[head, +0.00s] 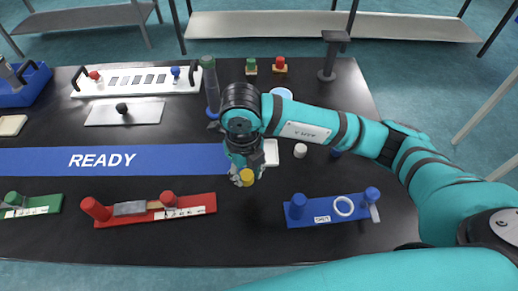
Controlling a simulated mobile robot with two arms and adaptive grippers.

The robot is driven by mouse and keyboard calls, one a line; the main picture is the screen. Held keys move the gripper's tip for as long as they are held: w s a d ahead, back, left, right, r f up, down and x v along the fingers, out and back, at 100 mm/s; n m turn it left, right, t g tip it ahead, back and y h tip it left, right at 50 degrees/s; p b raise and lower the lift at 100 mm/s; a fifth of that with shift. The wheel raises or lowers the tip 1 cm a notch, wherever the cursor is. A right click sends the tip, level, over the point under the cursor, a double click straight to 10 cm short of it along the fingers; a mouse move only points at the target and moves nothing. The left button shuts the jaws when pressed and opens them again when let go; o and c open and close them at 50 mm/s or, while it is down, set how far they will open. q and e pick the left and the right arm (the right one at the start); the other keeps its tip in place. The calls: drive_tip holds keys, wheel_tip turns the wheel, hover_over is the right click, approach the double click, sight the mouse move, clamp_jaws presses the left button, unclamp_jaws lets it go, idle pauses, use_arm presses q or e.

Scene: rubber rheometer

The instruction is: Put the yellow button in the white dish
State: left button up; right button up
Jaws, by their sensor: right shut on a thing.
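The yellow button (247,175) is a small round yellow piece near the middle of the head view. My right gripper (243,178) is shut on it, over the dark table just below the blue READY strip. I cannot tell how high it is held. A white piece (271,152) shows partly behind my right gripper; it may be the white dish, but most of it is hidden. A pale blue-white round piece (282,93) farther back is partly covered by my right arm. My left gripper is not in view.
A red rack (190,209) lies to the left and a blue rack (322,219) with a white ring to the right. A small white cylinder (300,151) stands right of the gripper. A dark-blue upright tool (211,88) stands behind. The table front between the racks is clear.

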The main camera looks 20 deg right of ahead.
drive_tip(key=a+m, duration=0.1)
drive_tip(key=m, duration=0.3)
drive_tip(key=a+f+m, duration=0.1)
drive_tip(key=a+m, duration=0.1)
drive_tip(key=m, duration=0.2)
drive_tip(key=a+m, duration=0.1)
drive_tip(key=m, duration=0.3)
drive_tip(key=shift+a+f+p, duration=0.15)
drive_tip(key=shift+a+p, duration=0.05)
drive_tip(key=shift+p, duration=0.15)
drive_tip(key=w+d+p, duration=0.1)
drive_tip(key=w+d, duration=0.2)
drive_tip(key=w+d+f+p, duration=0.1)
drive_tip(key=w+d, duration=0.3)
drive_tip(key=w+d+p, duration=0.1)
drive_tip(key=w+d, duration=0.3)
drive_tip(key=shift+f+p, duration=0.2)
drive_tip(key=shift+p, duration=0.1)
drive_tip(key=shift+f, duration=0.35)
wheel_tip(320, 180, down, 2)
drive_tip(key=shift+w+f+p, duration=0.1)
drive_tip(key=shift+f+p, duration=0.1)
drive_tip(key=shift+p, duration=0.4)
drive_tip(key=shift+f, duration=0.25)
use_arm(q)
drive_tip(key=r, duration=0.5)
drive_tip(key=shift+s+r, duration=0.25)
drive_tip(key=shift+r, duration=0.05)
